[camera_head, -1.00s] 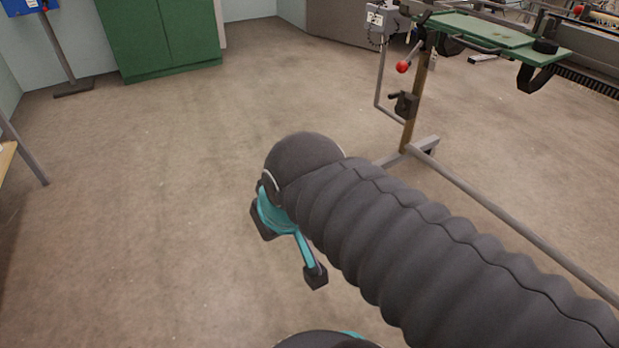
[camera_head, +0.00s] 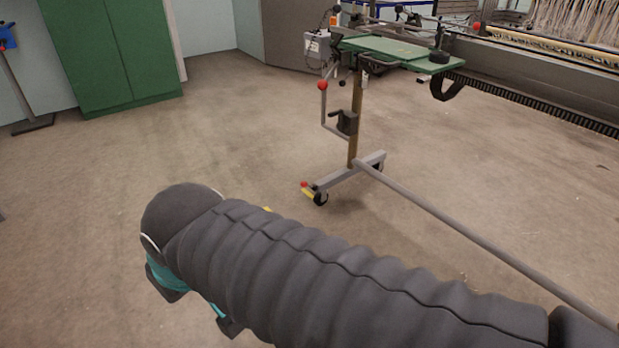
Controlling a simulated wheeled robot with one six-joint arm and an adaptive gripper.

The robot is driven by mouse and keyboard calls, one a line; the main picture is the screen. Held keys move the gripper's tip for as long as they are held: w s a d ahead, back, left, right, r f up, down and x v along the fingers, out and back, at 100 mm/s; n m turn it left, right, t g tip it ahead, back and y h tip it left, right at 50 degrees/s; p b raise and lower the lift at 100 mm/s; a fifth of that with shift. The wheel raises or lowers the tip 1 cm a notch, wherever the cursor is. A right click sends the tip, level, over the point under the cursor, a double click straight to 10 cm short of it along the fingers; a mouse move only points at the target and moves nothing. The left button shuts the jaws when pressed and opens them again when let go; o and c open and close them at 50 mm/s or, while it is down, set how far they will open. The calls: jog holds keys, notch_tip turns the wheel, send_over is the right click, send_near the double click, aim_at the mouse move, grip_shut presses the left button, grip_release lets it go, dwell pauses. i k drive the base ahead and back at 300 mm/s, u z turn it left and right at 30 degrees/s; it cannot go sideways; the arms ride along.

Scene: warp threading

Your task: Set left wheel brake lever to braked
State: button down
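A small lever with a red knob and a yellow part (camera_head: 307,188) sits low at a black caster wheel (camera_head: 320,199), at the end of the grey foot of a green-topped cart (camera_head: 400,53). It looks like a wheel brake lever; its setting is too small to tell. A bit of yellow (camera_head: 267,209) shows just above my arm, mostly hidden by it. My gripper (camera_head: 200,307) is at the lower left, partly hidden under my dark ribbed arm. Its teal fingers with dark pads are spread apart, with nothing seen between them. It is well apart from the lever.
The cart has a brown post, a crank with a red ball handle (camera_head: 322,86) and a long grey floor bar (camera_head: 470,235) running to the lower right. A green cabinet (camera_head: 110,55) stands at the back left.

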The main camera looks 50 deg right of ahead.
aim_at(304, 184)
jog(key=i, duration=1.35)
jog(key=z, duration=0.9)
jog(key=i, duration=0.95)
jog(key=z, duration=1.3)
jog(key=i, duration=0.3)
jog(key=z, duration=0.35)
